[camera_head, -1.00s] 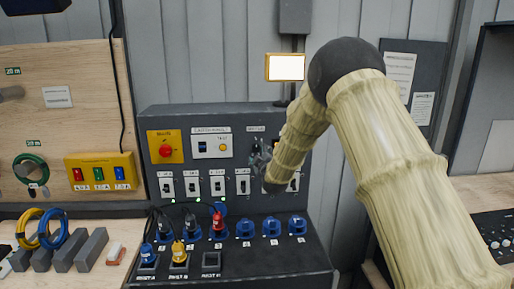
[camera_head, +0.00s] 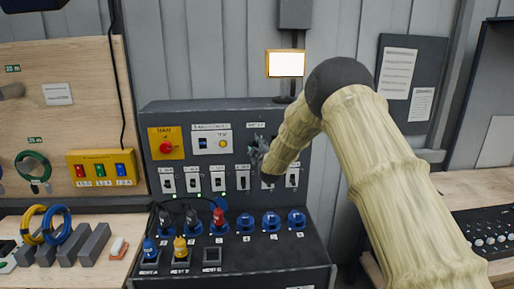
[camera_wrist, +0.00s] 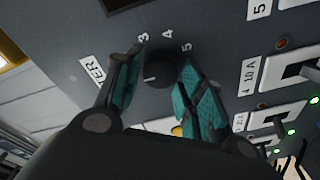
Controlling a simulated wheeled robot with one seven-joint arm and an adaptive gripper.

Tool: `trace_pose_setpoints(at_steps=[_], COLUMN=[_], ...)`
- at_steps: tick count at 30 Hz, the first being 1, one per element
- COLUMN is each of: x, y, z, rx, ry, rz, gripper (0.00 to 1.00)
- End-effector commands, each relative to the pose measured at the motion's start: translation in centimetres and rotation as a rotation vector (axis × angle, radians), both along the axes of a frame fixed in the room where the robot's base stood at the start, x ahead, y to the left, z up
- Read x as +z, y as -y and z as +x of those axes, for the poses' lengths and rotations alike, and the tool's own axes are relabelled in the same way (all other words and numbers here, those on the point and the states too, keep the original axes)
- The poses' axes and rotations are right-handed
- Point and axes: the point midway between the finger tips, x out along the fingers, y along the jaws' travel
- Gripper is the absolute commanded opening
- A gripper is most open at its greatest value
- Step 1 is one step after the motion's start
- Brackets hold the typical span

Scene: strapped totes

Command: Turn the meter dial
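The meter dial (camera_wrist: 161,70) is a round black knob on the dark panel, marked 3, 4 and 5 along its visible upper edge. A short pale mark on the knob points to the left in the wrist view. My gripper (camera_wrist: 160,60) has its two teal-padded fingers on either side of the knob. They look parted, with narrow gaps beside the knob; whether either one touches it is hard to tell. In the head view my gripper (camera_head: 257,153) is at the panel under the meter label, and hides the dial.
The dark panel (camera_head: 330,120) carries a red button on a yellow plate (camera_head: 166,148), several white switches (camera_head: 193,180) below, and blue sockets (camera_head: 271,223) with plugs. A lit screen (camera_head: 286,64) stands behind. In the wrist view, switches (camera_wrist: 292,68) lie close right of my fingers.

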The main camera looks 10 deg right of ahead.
Motion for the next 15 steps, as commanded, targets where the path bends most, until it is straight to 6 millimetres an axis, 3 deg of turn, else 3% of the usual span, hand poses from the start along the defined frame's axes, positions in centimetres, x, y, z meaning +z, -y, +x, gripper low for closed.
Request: trace_pose_setpoints(at_steps=[1, 3, 15], x=[0.01, 0.01, -0.26], y=[0.00, 0.00, -0.01], z=[0.00, -0.01, 0.00], rx=[0.000, 0.000, 0.000], ry=[0.000, 0.000, 0.008], rz=[0.000, 0.000, 0.051], gripper=[0.24, 0.11, 0.11])
